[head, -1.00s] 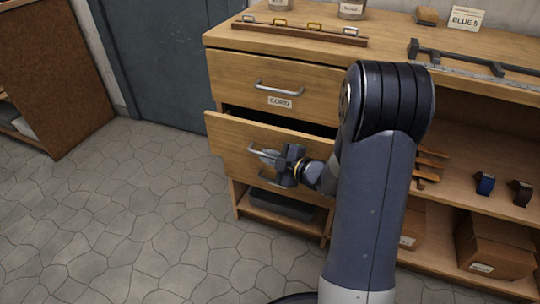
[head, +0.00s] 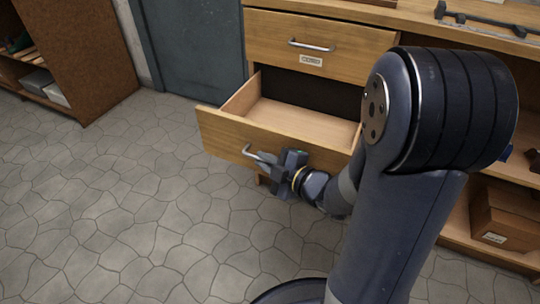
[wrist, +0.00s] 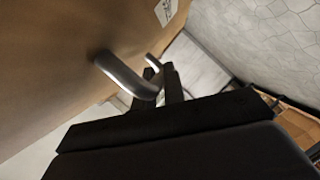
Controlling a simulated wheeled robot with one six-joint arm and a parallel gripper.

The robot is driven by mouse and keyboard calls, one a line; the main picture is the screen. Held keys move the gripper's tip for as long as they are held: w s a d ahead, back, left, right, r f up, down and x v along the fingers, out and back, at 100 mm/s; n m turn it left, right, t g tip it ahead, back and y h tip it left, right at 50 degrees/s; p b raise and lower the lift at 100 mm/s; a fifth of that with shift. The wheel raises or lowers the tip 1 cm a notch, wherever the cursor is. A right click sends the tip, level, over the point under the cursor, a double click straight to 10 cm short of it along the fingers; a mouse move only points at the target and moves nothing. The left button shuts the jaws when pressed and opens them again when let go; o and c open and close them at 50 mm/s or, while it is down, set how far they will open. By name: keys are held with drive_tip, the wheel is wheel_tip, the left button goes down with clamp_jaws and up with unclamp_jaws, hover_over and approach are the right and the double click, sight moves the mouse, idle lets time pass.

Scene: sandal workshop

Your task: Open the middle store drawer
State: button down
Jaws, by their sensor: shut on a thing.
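The store drawer (head: 222,131) below the one labelled CORD is pulled well out of the wooden cabinet. Its inside floor (head: 300,122) shows bare in the part I can see; my arm hides its right end. My gripper (head: 270,165) is at the drawer's front, shut on its metal bar handle (head: 249,153). In the wrist view the handle (wrist: 125,77) runs from the drawer front (wrist: 60,70) to between the dark fingers (wrist: 160,96). A pale label (wrist: 165,12) shows on the drawer front there.
The upper drawer (head: 330,42) with the CORD label is shut. A brown cabinet (head: 85,50) stands at the left and a blue-grey door (head: 190,45) behind. A cardboard box (head: 505,215) sits on the lower shelf at right. The stone floor (head: 130,210) at left is clear.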

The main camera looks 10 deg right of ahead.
drive_tip(key=shift+s, duration=0.1)
drive_tip(key=c, duration=1.5)
unclamp_jaws()
drive_tip(key=shift+p+v, duration=1.55)
drive_tip(key=shift+v, duration=3.85)
